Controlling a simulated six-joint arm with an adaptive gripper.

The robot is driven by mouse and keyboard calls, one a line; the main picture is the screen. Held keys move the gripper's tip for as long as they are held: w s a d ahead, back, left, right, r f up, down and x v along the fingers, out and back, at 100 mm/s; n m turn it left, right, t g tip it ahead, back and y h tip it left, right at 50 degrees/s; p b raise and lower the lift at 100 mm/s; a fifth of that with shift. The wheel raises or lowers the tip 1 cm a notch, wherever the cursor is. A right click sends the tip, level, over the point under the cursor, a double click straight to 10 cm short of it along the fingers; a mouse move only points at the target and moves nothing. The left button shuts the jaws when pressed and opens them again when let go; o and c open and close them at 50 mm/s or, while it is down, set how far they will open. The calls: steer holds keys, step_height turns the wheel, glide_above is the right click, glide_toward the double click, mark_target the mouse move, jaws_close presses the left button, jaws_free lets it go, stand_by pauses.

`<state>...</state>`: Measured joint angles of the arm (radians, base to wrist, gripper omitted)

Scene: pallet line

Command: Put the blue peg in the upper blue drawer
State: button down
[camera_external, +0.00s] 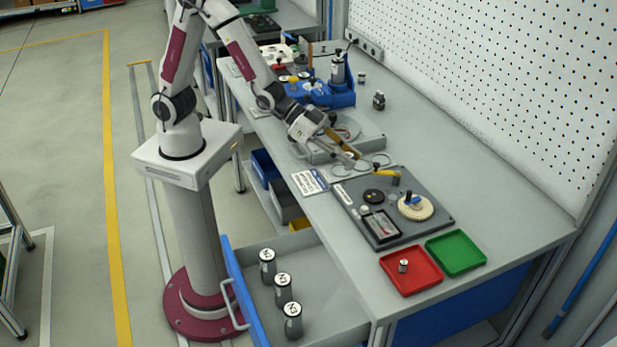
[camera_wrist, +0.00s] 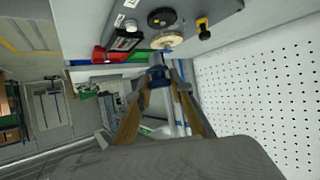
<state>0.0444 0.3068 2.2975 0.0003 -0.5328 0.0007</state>
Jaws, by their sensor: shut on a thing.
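My gripper (camera_external: 354,155) is above the workbench, pointing down and right. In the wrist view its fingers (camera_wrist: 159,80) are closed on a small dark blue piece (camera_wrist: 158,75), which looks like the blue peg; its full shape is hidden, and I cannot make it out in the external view. The open blue-fronted drawer (camera_external: 245,303) sticks out of the bench at the lower left, well below and nearer than my gripper.
A dark fixture board (camera_external: 353,215) lies right of my gripper, with a pale disc (camera_external: 416,208) carrying a blue part and a yellow-black handle (camera_external: 386,177). Red (camera_external: 425,281) and green (camera_external: 468,240) trays lie nearer. A blue machine (camera_external: 330,96) stands behind; a pegboard (camera_external: 500,80) bounds the bench.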

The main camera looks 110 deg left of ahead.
steer(key=w+d+f+m+h, duration=0.2)
steer(key=d+f+m+h, duration=0.1)
steer(key=d, duration=1)
steer(key=m+g+h, duration=0.2)
steer(key=m+h, duration=0.1)
glide_above(321, 307)
steer(key=shift+f, duration=0.35)
steer(key=shift+f, duration=0.1)
step_height(321, 307, down, 24)
steer(key=shift+w+f, duration=0.1)
stand_by(0.3)
steer(key=shift+f, duration=1.85)
steer(key=shift+f, duration=0.1)
